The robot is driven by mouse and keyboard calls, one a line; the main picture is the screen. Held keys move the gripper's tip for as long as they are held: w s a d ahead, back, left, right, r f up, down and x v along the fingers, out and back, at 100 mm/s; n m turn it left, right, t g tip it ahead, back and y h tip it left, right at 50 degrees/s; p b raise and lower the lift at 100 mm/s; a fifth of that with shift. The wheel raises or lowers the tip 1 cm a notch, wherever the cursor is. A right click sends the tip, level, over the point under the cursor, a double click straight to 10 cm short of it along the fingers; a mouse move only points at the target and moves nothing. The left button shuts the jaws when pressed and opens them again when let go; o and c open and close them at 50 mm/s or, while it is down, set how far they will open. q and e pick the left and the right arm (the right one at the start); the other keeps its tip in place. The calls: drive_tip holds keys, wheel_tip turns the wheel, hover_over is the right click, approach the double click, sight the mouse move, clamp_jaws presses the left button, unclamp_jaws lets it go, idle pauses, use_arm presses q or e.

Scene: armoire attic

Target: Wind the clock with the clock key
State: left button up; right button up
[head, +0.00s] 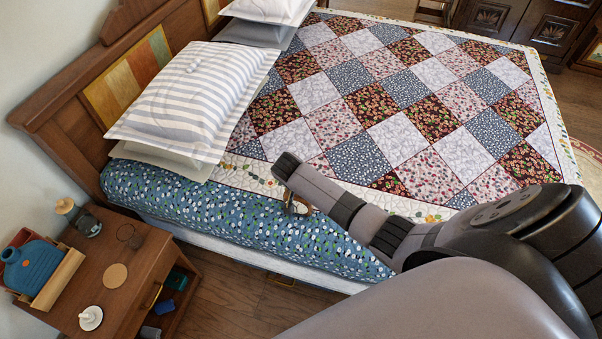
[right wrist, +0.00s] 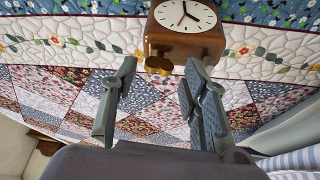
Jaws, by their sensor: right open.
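The wooden clock (right wrist: 205,45) with a white dial and black hands is upside down in the right wrist view, at the top middle, on the bed. A brass-coloured piece (right wrist: 158,64) sticks out at the clock's near edge; I cannot tell for sure that it is the clock key. My right gripper (right wrist: 162,70) is open, its fingers either side of that piece, with nothing visibly held. In the head view a small brown part, which looks like the clock (head: 298,208), shows at the bed's edge below my right arm, which hides the rest. My left gripper is out of view.
The bed has a patchwork quilt (head: 410,75) and a striped pillow (head: 187,92). A wooden nightstand (head: 125,310) at lower left holds a blue container (head: 33,265) in a wooden tray, a glass (head: 130,236), a round coaster (head: 116,275) and a white dish (head: 91,317). The quilt's middle is clear.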

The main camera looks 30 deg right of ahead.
drive_tip(key=v, duration=1)
drive_tip(key=shift+a+r, duration=0.2)
drive_tip(key=shift+r, duration=0.1)
drive_tip(key=shift+s, duration=0.15)
drive_tip(key=s+a+r+n+y, duration=0.1)
drive_tip(key=s+a+r+n, duration=0.1)
drive_tip(key=s+n, duration=0.45)
drive_tip(key=s+a+r+n+t+y, duration=0.1)
drive_tip(key=s+a+n+y, duration=0.15)
drive_tip(key=s, duration=0.65)
drive_tip(key=s+a+r+n+y, duration=0.1)
drive_tip(key=s+a+r+n, duration=0.1)
drive_tip(key=s+n, duration=0.45)
drive_tip(key=s+f+m+g+b, duration=0.15)
drive_tip(key=f+b, duration=0.25)
drive_tip(key=f, duration=1.4)
drive_tip(key=s+f+t+b, duration=0.1)
drive_tip(key=s+f+b, duration=0.15)
drive_tip(key=f, duration=1.45)
drive_tip(key=s+d+f+g+b, duration=0.1)
drive_tip(key=s+f+b, duration=0.5)
drive_tip(key=s+f, duration=0.9)
wheel_tip(320, 180, down, 5)
drive_tip(key=shift+s+d+r+n+g+h, duration=0.1)
drive_tip(key=shift+s+d+n+g+h, duration=0.25)
drive_tip(key=shift+d, duration=0.4)
